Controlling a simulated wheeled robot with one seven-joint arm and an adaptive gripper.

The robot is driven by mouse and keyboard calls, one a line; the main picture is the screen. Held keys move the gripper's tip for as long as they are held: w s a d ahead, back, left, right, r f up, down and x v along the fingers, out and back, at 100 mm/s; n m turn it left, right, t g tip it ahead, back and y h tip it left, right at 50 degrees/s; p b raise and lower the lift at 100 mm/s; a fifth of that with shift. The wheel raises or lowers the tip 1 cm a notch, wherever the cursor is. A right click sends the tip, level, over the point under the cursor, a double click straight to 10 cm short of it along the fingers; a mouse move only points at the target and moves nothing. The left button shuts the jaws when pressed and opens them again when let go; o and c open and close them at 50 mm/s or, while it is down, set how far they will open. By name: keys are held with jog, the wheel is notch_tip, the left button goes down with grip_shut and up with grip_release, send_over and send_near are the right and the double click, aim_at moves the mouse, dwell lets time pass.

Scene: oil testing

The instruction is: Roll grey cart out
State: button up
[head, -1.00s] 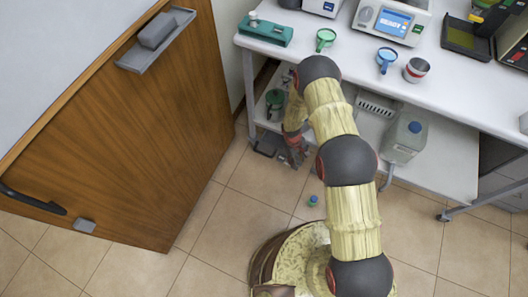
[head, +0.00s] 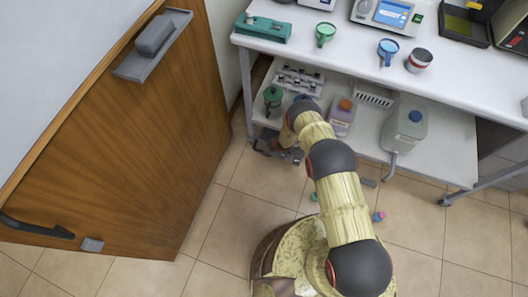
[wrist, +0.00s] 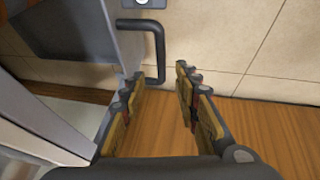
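In the wrist view a dark grey U-shaped handle (wrist: 160,45) stands out from a grey metal body (wrist: 75,70), perhaps the cart, at the upper left. My gripper (wrist: 160,74) is open. The handle's lower end shows between its fingertips, and I cannot tell whether they touch. In the head view my gripper (head: 282,152) is low, by the left leg of a white-topped bench (head: 345,42) with a grey wheeled frame. The grey body and handle cannot be made out there. Grey drawers (head: 490,165) show under the bench at the right.
A wooden door (head: 130,150) fills the left. Bottles and a tray stand on the bench's lower shelf (head: 445,150); mugs and instruments stand on top. Free floor (head: 215,230) lies right of the door.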

jog(key=b+x, duration=0.3)
jog(key=x, duration=0.4)
jog(key=shift+f+b, duration=0.2)
jog(key=shift+b, duration=0.2)
jog(key=shift+c, duration=0.4)
jog(key=c, duration=0.7)
jog(key=shift+s, duration=0.1)
grip_shut()
